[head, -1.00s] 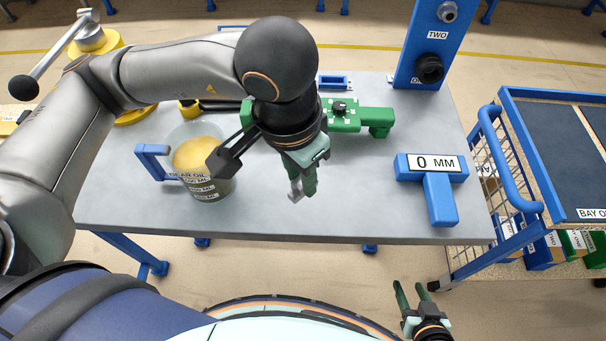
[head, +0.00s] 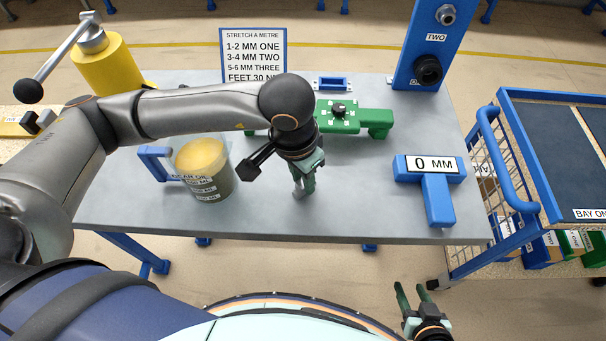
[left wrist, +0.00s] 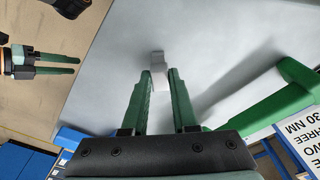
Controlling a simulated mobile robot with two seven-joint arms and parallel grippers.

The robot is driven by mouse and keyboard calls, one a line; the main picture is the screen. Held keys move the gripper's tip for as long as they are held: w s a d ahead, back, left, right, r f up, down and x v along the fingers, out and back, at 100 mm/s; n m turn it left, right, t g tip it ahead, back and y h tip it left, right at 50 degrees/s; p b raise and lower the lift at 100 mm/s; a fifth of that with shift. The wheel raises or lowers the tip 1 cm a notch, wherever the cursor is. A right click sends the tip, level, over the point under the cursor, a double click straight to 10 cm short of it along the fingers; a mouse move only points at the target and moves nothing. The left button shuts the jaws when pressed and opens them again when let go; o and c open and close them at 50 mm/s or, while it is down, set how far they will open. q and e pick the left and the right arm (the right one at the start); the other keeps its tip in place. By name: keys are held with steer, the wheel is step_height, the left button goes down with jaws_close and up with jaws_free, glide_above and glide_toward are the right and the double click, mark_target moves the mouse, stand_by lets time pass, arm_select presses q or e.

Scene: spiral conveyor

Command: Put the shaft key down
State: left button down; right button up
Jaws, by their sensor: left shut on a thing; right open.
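The shaft key (left wrist: 158,72) is a small pale grey block in the left wrist view, between the fingertips of my left gripper (left wrist: 160,86). My left gripper is shut on it and points down over the grey bench (head: 360,200). In the head view my left gripper (head: 302,190) hangs near the middle of the bench, and the key barely shows at its tips. I cannot tell whether the key touches the bench top. My right gripper (head: 415,292) is open and empty, low in front of the bench.
A jug of yellow gear oil (head: 205,170) stands left of my left gripper. A green fixture (head: 345,118) lies behind it. A blue gauge reading 0 MM (head: 438,195) is to the right, a sign (head: 253,55) behind. Bench top between gripper and gauge is clear.

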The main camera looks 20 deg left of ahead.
mark_target(298, 191)
arm_select(q)
steer(key=shift+f+b, duration=0.25)
steer(key=shift+b, duration=0.1)
steer(key=c, duration=0.7)
jaws_free()
steer(key=shift+r, duration=0.1)
steer(key=shift+r+p, duration=0.35)
steer(key=shift+p, duration=0.2)
steer(key=r, duration=0.4)
steer(key=s+r, duration=0.1)
steer(key=r, duration=0.2)
steer(key=r+b, duration=0.1)
steer(key=r, duration=0.3)
steer(key=shift+s+a+r, duration=0.15)
steer(key=shift+a+r, duration=0.15)
steer(key=shift+a, duration=0.05)
steer(key=shift+d, duration=0.1)
